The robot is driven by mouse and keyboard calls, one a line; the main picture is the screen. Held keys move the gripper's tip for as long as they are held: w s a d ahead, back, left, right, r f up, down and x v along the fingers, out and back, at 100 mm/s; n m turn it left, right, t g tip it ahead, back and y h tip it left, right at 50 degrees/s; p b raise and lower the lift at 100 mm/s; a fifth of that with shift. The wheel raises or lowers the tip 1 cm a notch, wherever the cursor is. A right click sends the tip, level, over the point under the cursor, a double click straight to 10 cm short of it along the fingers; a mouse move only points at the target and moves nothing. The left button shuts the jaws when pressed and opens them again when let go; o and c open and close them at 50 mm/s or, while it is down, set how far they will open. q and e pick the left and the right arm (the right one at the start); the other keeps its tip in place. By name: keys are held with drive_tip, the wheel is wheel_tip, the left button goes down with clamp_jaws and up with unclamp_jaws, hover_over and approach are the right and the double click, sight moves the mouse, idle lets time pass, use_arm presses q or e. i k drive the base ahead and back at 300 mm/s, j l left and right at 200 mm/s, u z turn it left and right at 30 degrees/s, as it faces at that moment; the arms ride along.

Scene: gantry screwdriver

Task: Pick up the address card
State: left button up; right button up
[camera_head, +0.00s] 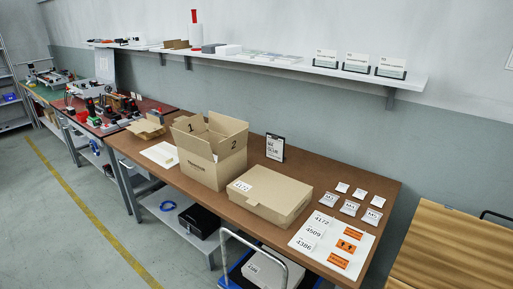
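I cannot tell for certain which item is the address card. An upright white card with a black frame (275,147) and small unreadable print stands at the back of the brown table (300,179), behind the cardboard boxes. Small white cards (349,208) stand or lie in two rows at the table's right end. In front of them, a white sheet (359,244) carries number labels reading 4172, 4509 and 4386 and several orange labels (346,246). Neither of my grippers is in view.
An open cardboard box (208,163) and a closed carton (270,193) labelled 4172 stand mid-table. A wall shelf (280,66) runs above. A cart with a curved handle (256,243) stands at the front edge. A wooden surface (452,250) is at right. The floor at left is clear.

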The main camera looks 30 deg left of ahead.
sight(326, 58)
drive_tip(key=i+j+u, duration=0.1)
drive_tip(key=i+j, duration=0.2)
drive_tip(key=j, duration=0.25)
drive_tip(key=i+j+u, duration=0.1)
drive_tip(key=i+j, duration=0.2)
drive_tip(key=j, duration=0.2)
drive_tip(key=i+j+u, duration=0.1)
drive_tip(key=i+j, duration=0.2)
drive_tip(key=j, duration=0.15)
drive_tip(key=i+j, duration=0.35)
drive_tip(key=j+u, duration=0.05)
drive_tip(key=j, duration=0.1)
